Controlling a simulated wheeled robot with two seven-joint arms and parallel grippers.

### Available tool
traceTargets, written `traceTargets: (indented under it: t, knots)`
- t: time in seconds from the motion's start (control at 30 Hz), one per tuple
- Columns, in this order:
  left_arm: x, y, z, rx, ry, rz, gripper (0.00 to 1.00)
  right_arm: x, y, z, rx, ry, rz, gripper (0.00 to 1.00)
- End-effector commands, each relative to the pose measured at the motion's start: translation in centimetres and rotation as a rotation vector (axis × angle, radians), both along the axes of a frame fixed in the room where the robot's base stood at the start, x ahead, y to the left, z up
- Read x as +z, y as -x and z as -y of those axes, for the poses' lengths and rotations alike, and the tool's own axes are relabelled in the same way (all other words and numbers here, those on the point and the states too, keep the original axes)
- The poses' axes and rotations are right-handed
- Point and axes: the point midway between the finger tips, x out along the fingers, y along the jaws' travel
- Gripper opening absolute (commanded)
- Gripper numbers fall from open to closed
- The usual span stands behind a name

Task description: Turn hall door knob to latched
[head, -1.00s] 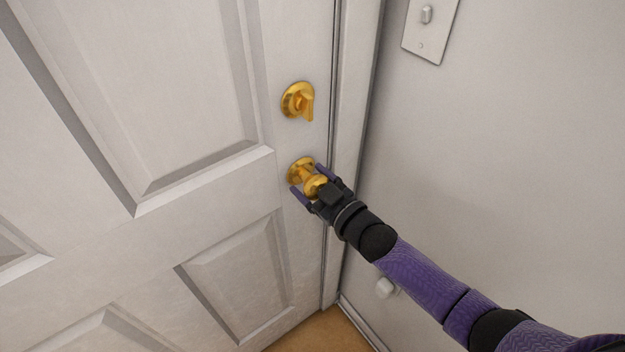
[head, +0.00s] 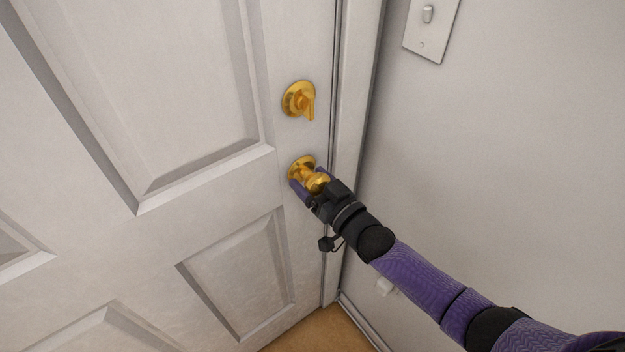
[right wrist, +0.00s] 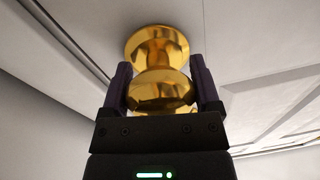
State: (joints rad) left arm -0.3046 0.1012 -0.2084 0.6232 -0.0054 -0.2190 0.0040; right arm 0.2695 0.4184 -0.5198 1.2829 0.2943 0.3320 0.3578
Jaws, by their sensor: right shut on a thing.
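The brass hall door knob (head: 318,181) stands out from the white panelled door (head: 210,178) near its right edge. My right gripper (head: 309,183) is shut on the knob, one purple finger on each side of it. In the right wrist view the knob (right wrist: 160,90) sits between the two fingers (right wrist: 163,92), with its round base plate against the door behind. A brass thumb-turn (head: 305,102) on a round plate is above the knob, its tab pointing down. My left gripper is not in view.
The door frame (head: 349,150) and a plain wall (head: 500,150) are close on the right. A light switch plate (head: 430,28) is on that wall at the top. A tan floor (head: 318,333) shows at the bottom.

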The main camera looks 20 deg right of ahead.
Motion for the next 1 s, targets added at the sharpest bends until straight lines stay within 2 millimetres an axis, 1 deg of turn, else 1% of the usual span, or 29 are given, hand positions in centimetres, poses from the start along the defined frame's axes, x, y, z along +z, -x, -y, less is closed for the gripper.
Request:
traceTargets:
  t: [0.3, 0.33, 0.37, 0.4, 0.43, 0.63, 0.7, 0.77, 1.0]
  knots:
    - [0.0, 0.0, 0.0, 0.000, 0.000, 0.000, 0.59, -0.1, 0.1, 0.0, 0.001, -0.002, -0.004, 0.21]
    - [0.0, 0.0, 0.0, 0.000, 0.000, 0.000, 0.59, -0.1, 0.1, 0.0, 0.001, -0.002, -0.004, 0.84]
    - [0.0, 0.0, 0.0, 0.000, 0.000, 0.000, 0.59, -0.1, 0.0, 0.0, 0.001, -0.002, -0.004, 0.90]
    - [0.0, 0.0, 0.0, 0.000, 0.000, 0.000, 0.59, -0.1, 0.0, 0.0, 0.001, -0.002, -0.004, 0.99]
    - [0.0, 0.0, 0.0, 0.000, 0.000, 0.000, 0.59, -0.1, 0.0, 0.0, 0.001, -0.002, -0.003, 1.00]
    - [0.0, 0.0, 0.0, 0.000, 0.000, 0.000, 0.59, 0.0, 0.1, 0.0, 0.000, -0.001, -0.002, 1.00]
    - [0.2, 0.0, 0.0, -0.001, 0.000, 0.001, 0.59, 0.0, 0.5, 0.2, -0.001, -0.001, -0.003, 1.00]
    - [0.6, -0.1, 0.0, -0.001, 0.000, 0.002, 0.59, 0.0, 1.2, 0.5, 0.000, -0.001, -0.004, 1.00]
    - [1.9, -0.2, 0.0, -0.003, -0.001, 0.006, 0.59, -0.3, 5.9, 2.5, 0.000, 0.000, -0.005, 1.00]
